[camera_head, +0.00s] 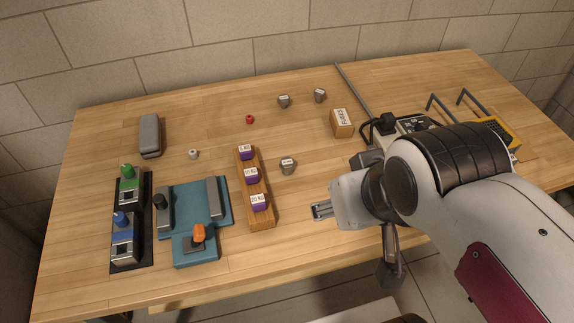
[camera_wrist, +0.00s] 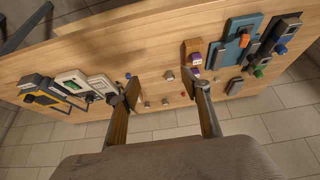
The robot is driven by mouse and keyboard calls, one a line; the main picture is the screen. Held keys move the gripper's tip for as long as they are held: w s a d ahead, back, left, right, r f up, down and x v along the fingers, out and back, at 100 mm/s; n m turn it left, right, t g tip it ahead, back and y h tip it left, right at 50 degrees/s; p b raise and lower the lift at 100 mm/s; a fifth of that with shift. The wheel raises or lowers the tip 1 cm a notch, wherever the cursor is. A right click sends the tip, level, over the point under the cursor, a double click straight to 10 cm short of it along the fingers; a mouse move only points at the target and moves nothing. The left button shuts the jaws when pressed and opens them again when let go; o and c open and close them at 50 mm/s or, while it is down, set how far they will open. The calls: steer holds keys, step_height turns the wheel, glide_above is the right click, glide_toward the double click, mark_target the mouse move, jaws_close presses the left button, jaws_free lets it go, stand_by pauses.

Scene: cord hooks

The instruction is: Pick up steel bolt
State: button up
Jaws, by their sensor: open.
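A small pale grey metal piece (camera_head: 193,154), which looks most like the steel bolt, stands on the table between the dark grey case and the purple-block rack in the head view. It is too small to make out a head or thread. My gripper (camera_head: 322,210) is near the table's front, to the right of the rack and well apart from the piece. In the wrist view my gripper (camera_wrist: 167,92) has its fingers wide apart, with nothing held between them.
Labelled grey blocks (camera_head: 288,166) and a small red piece (camera_head: 250,119) stand loose on the table. A wooden rack (camera_head: 262,217) holds purple blocks. A teal fixture (camera_head: 185,196), a grey case (camera_head: 150,136) and a labelled box (camera_head: 341,122) also stand here. The back-left tabletop is mostly clear.

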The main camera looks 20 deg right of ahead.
steer(key=w+d+f+n+t+h, duration=0.1)
steer(key=w+d+f+n+t, duration=0.1)
steer(key=w+d, duration=0.65)
steer(key=w+d+f+n+t+h, duration=0.2)
steer(key=w+d, duration=0.2)
steer(key=w, duration=1)
steer(key=n+y, duration=0.5)
steer(key=y, duration=0.6)
glide_toward(286, 161)
steer(key=w, duration=0.1)
steer(key=w+f, duration=0.1)
steer(key=shift+w+d+f, duration=0.1)
steer(key=shift+w+d, duration=0.2)
steer(key=shift+s+a+f+y, duration=0.15)
steer(key=shift+s+a+y, duration=0.5)
steer(key=shift+y, duration=0.15)
steer(key=shift+x, duration=1.25)
